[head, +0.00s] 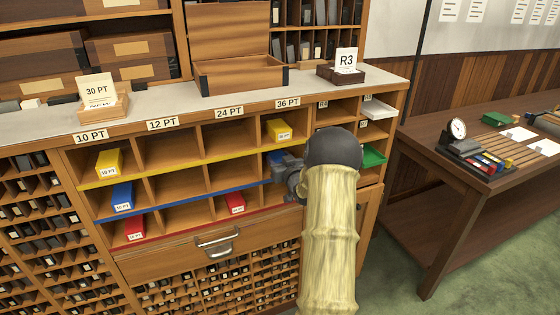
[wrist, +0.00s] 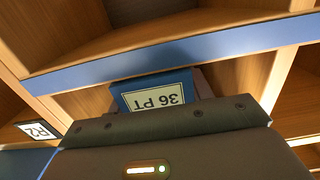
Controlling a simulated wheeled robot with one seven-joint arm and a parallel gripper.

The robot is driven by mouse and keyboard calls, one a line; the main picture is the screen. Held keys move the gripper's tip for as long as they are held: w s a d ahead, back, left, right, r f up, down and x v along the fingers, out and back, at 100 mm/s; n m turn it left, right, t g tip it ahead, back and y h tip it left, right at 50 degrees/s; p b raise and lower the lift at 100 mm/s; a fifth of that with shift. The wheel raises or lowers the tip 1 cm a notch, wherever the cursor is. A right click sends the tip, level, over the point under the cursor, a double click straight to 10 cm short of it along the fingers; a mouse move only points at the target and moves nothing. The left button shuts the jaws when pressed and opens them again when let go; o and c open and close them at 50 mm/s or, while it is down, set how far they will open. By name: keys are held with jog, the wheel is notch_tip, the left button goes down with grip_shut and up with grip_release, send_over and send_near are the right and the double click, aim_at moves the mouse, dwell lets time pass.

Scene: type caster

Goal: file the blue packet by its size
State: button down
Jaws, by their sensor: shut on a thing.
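The blue packet (wrist: 155,90) has a white label that reads 36 PT, upside down in the wrist view. My gripper (head: 283,165) is shut on it. In the head view a little of the packet's blue (head: 275,157) shows at the 36 PT column, at the level of the middle, blue-edged row. The blue shelf edge (wrist: 170,60) runs close by the packet in the wrist view. My arm hides much of that compartment, so I cannot tell how deep the packet is or whether it rests on the shelf floor. The 36 PT sign (head: 288,103) is above the column.
Another blue packet (head: 122,197) is in the blue row under 10 PT. Yellow packets (head: 278,130) are in the top row, and red packets (head: 235,203) in the bottom row. Wooden dividers separate the compartments. A drawer handle (head: 217,240) juts out below. A side table (head: 480,150) is at right.

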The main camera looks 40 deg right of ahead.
jog(key=shift+w+r, duration=0.15)
jog(key=shift+w, duration=0.15)
jog(key=c, duration=0.6)
grip_release()
jog(key=shift+c, duration=0.2)
jog(key=shift+o, duration=0.4)
jog(key=shift+f, duration=0.2)
jog(key=b+v, duration=0.1)
jog(key=v, duration=1.6)
jog(key=shift+s+b, duration=0.25)
jog(key=shift+b, duration=0.05)
